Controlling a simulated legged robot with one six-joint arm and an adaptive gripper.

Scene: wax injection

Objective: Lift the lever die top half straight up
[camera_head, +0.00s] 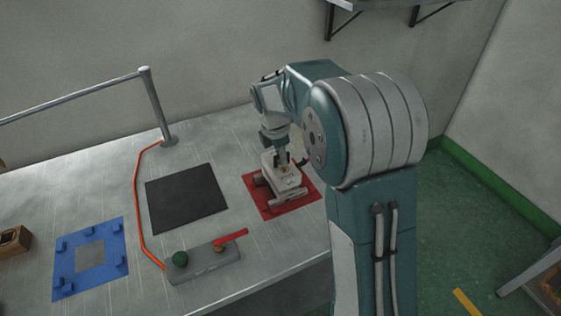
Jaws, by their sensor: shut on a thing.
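The lever die top half (286,181) looks like a pale grey block and is over the red plate (305,204) on the right part of the bench. My gripper (283,163) points down from above and is shut on the upper part of this block. The fingers are dark and small in the view, so their exact contact is hard to see. Grey pieces show low around the block on the red plate. I cannot tell whether there is a gap between the top half and what is under it.
A black mat (186,199) lies empty left of the red plate. A blue plate (111,263) with raised corner pegs lies farther left. A grey control box (204,264) with a green knob and red lever sits at the front edge. A metal rail post (158,107) stands behind.

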